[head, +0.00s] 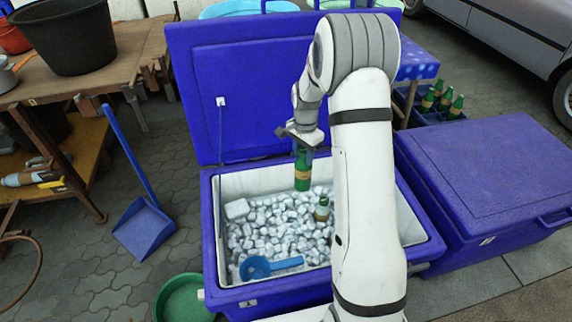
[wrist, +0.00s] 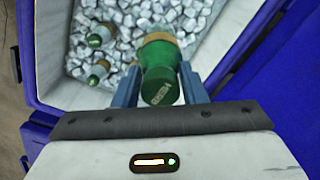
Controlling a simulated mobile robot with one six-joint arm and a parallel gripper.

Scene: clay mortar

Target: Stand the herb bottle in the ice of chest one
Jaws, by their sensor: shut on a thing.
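The herb bottle (head: 302,171) is green with a tan label and hangs upright from my gripper (head: 301,141) over the ice. In the wrist view my gripper (wrist: 158,92) is shut on the green bottle (wrist: 160,65), a finger on each side. The open blue chest (head: 212,235) has a white lining and is filled with ice cubes (head: 270,222). Another green bottle (head: 321,208) stands in the ice to the right of the held one. The wrist view shows two other bottles in the ice, one (wrist: 100,37) nearer the held bottle and one (wrist: 97,72) below it.
A blue scoop (head: 256,267) lies on the ice at the front. The raised lid (head: 240,80) stands behind the ice. A closed blue chest (head: 490,180) is at the right, with a bottle crate (head: 440,105) behind it. A dustpan (head: 145,228) and green basin (head: 183,298) are at the left.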

